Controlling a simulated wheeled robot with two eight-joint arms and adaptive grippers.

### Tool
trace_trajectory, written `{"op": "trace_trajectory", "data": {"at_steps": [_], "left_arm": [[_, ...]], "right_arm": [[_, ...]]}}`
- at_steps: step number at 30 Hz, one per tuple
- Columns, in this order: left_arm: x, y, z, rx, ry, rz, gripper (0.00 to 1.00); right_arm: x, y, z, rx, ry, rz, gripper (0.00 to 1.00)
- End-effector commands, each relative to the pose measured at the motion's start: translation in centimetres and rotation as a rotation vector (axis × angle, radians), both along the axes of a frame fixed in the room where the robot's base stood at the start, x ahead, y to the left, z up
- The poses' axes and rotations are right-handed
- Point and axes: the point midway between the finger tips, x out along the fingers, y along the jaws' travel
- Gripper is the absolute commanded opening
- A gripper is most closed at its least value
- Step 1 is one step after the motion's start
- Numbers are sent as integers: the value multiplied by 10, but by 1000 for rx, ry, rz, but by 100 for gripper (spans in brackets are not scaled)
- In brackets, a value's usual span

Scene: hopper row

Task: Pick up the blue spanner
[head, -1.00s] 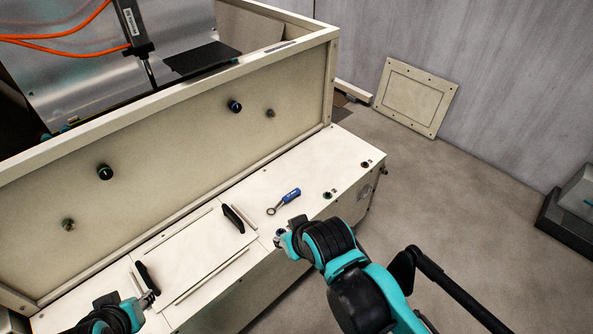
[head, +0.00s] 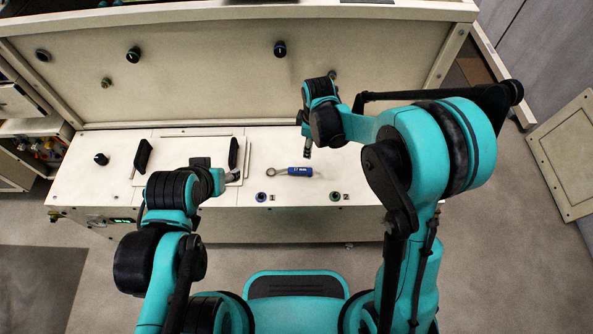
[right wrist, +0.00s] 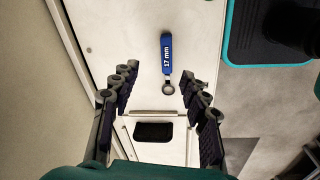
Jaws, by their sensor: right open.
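The blue spanner (head: 300,171) lies flat on the cream cabinet top, its grey ring end to the left. In the right wrist view the spanner (right wrist: 166,52) shows a blue handle marked "17 mm", with the ring end towards me. My right gripper (head: 307,150) is above the cabinet top, behind the spanner in the head view. In the wrist view its fingers (right wrist: 158,82) are apart and empty, with the ring end seen between and beyond their tips. My left gripper (head: 233,177) is left of the spanner by the hatch; its jaw state is unclear.
The cabinet top (head: 80,185) has a hatch panel with black handles (head: 143,154) left of the spanner. Small round buttons (head: 261,197) sit along the front edge. A panel wall with dark knobs (head: 280,48) rises behind. The surface right of the spanner looks clear.

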Motion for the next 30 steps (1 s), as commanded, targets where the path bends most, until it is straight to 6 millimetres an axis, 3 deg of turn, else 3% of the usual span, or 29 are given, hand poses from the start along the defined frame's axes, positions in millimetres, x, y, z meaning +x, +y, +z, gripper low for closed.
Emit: {"op": "trace_trajectory", "data": {"at_steps": [1, 3, 6, 20, 30], "left_arm": [[0, 0, 0, 0, 0, 0, 55], [0, 0, 0, 0, 0, 0, 55], [0, 0, 0, 0, 0, 0, 55], [0, 0, -16, 0, 0, 0, 55], [0, 0, -39, 0, 0, 0, 55]], "right_arm": [[6, 10, -20, -11, 23, 64, 46], [10, 19, -42, -23, 51, 140, 46], [12, 28, -64, -35, 81, 219, 46], [10, 38, -116, -42, 102, 276, 46], [7, 46, -160, -42, 101, 275, 46]]}}
